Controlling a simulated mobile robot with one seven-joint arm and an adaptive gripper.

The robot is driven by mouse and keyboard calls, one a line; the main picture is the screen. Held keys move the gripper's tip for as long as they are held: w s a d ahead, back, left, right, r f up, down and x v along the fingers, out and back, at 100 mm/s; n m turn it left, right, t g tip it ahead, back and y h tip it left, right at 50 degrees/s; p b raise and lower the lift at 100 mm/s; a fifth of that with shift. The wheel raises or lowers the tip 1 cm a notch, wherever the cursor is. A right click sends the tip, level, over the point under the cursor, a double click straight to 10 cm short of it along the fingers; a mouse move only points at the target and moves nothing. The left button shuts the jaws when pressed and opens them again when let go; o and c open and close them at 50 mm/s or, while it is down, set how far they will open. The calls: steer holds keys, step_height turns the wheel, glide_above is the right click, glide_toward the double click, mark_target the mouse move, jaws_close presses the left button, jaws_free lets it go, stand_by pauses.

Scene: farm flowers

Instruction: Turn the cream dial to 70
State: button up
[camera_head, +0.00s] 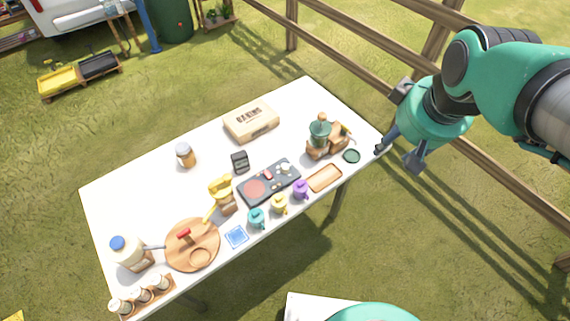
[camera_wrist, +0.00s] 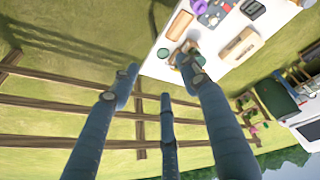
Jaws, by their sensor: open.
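A dark control panel (camera_head: 254,202) lies near the middle of the table. It carries a flat reddish disc, a small red part and a small cream knob (camera_head: 286,168) near its right end, which looks like the cream dial. Its scale marks and setting are too small to read. Part of the panel shows at the top of the wrist view (camera_wrist: 213,16). My gripper (camera_head: 397,156) is open and empty, off the table's right end and well apart from the panel. Its spread fingers show in the wrist view (camera_wrist: 161,76).
A green-topped grinder (camera_head: 320,134) stands at the table's right end, nearest my gripper. A cardboard box (camera_head: 251,123) sits behind. A wooden fence (camera_head: 340,55) runs beyond the table.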

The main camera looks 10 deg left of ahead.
steer(key=w+a+f+n+g, duration=0.1)
steer(key=w+a+f+n, duration=0.4)
steer(key=w, duration=0.4)
steer(key=n+g+p, duration=0.3)
steer(key=n, duration=0.9)
glide_above(285, 166)
step_height(285, 166, down, 23)
step_height(285, 166, down, 14)
steer(key=shift+r+b, duration=0.1)
steer(key=shift+b, duration=0.95)
steer(key=shift+c, duration=0.3)
steer(key=c, duration=1.1)
